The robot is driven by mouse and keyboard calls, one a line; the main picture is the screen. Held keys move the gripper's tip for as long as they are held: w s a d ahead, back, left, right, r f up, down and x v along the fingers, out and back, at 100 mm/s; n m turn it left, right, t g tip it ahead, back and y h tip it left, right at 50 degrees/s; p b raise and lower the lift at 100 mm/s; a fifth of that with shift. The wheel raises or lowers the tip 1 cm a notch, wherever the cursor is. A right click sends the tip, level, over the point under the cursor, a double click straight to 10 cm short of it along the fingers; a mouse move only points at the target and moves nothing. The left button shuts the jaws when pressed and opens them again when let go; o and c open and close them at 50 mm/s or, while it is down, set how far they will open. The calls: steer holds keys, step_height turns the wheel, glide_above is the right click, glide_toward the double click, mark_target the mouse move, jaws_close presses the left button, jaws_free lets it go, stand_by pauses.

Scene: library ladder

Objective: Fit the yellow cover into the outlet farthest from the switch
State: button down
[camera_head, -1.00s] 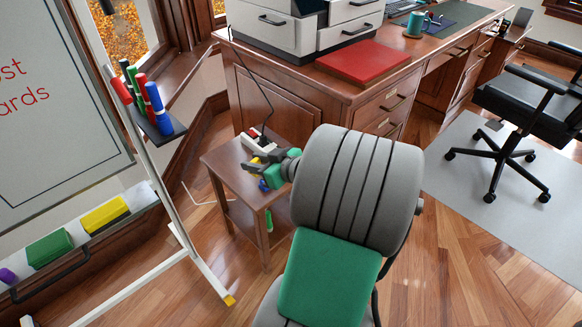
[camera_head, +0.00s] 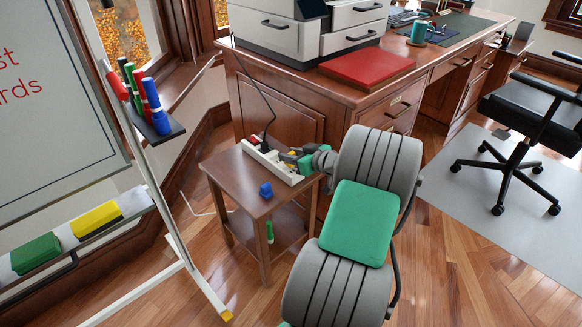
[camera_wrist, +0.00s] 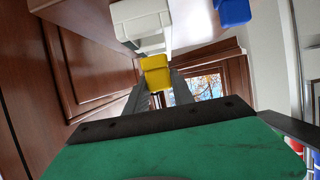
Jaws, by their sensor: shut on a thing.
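The yellow cover (camera_wrist: 156,73) is held between the two fingers of my gripper (camera_wrist: 155,88), which is shut on it. In the wrist view it appears close to the end of the white power strip (camera_wrist: 143,20); I cannot tell whether they touch. In the head view the power strip (camera_head: 268,163) lies on the small side table (camera_head: 232,172). My gripper (camera_head: 291,156) is over the strip's near right end. A small red part (camera_head: 254,140), perhaps the switch, is near the far left end. The outlet under the cover is hidden.
A blue cover (camera_head: 265,190) sits on the table in front of the strip; it also shows in the wrist view (camera_wrist: 233,12). A black cable (camera_head: 268,100) rises from the strip's far end. The wooden desk (camera_head: 280,100) stands right behind the table.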

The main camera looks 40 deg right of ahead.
step_height(320, 180, down, 3)
steer(key=shift+w+f+b, duration=0.1)
steer(key=shift+f+b, duration=0.05)
steer(key=shift+b, duration=0.55)
steer(key=shift+f, duration=0.2)
steer(key=c, duration=1.1)
jaws_free()
steer(key=shift+r, duration=0.15)
